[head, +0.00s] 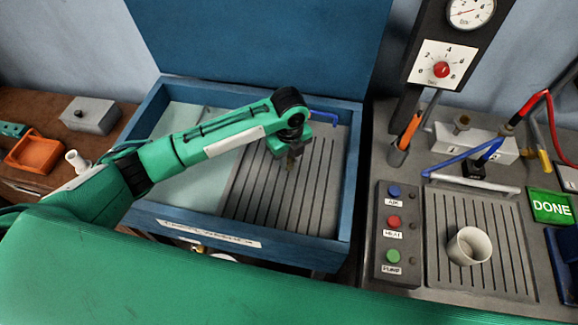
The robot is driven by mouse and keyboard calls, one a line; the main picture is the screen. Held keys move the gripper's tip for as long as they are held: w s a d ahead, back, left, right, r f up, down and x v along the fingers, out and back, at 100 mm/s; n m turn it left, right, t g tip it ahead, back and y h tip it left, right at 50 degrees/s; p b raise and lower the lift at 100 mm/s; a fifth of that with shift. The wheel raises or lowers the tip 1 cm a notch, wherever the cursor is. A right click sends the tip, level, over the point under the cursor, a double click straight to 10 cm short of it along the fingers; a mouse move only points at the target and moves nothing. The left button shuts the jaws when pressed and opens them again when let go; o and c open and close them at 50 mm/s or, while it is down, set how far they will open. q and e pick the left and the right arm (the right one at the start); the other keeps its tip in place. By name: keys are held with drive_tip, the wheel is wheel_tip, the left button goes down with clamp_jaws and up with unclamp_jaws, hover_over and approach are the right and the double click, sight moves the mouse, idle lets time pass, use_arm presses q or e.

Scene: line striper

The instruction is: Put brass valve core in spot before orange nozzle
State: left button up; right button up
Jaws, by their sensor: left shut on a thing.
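My left gripper (292,158) is over the slotted right part of the blue-walled tray (345,200), pointing down. It is shut on a small brownish thing, mostly hidden by the fingers; I cannot tell for sure that it is the brass valve core. An orange nozzle-like piece (409,131) leans in a grey cup on the right bench. My right gripper is not in view.
The right bench holds a button panel (392,232), a white cup (469,246) on a slotted plate, hoses, and a green DONE sign (551,206). A gauge post (440,65) rises behind. An orange tray (35,152) and grey box (91,115) are at left.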

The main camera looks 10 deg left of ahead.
use_arm(q)
drive_tip(key=shift+f, duration=1.3)
wheel_tip(320, 180, down, 4)
drive_tip(key=shift+r+p, duration=0.1)
drive_tip(key=shift+p, duration=0.5)
drive_tip(key=o, duration=1)
drive_tip(key=shift+o, duration=0.2)
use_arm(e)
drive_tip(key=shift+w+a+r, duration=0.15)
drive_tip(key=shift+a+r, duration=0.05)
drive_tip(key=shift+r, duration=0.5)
